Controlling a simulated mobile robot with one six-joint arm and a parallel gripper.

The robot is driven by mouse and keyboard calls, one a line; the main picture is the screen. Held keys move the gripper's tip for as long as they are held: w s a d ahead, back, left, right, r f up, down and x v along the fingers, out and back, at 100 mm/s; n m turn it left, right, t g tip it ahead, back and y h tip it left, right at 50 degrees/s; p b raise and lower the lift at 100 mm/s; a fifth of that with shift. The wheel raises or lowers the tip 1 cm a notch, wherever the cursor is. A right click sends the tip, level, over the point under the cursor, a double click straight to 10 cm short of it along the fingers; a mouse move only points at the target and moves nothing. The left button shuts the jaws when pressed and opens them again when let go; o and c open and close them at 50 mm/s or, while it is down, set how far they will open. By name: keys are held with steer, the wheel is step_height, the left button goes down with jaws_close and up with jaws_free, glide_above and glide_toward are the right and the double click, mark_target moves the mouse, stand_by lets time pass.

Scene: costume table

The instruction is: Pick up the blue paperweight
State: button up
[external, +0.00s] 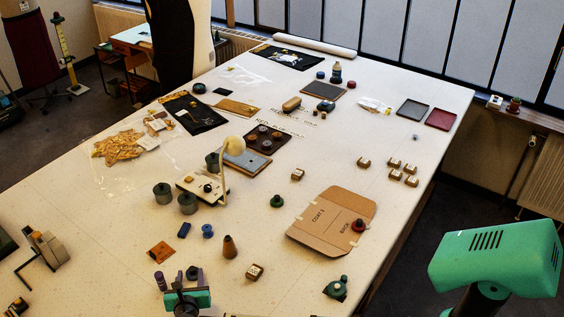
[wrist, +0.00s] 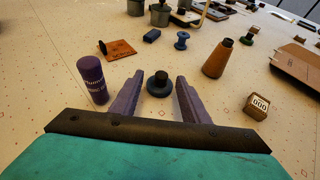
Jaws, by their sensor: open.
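The blue paperweight is a small, dark blue round base with a dark knob. In the wrist view the paperweight (wrist: 159,88) stands upright on the table between my two fingers, with gaps at both sides. In the external view the paperweight (external: 192,271) shows just beyond my gripper (external: 191,281), partly hidden by it. In the wrist view my gripper (wrist: 158,79) is open, its purple-grey fingers to the left and right of the paperweight, holding nothing.
A purple labelled cylinder (wrist: 92,80) stands close to my left finger. A brown cone (wrist: 218,60) and a numbered wooden block (wrist: 257,106) are to the right. Beyond are an orange patch (wrist: 119,48), a blue block (wrist: 152,36) and a blue spool (wrist: 182,41).

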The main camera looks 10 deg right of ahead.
mark_target(192, 271)
steer(key=shift+p+x, duration=0.75)
steer(key=shift+x, duration=1.85)
steer(key=shift+d+f, duration=0.2)
steer(key=shift+s, duration=0.1)
steer(key=shift+c, duration=0.5)
jaws_close()
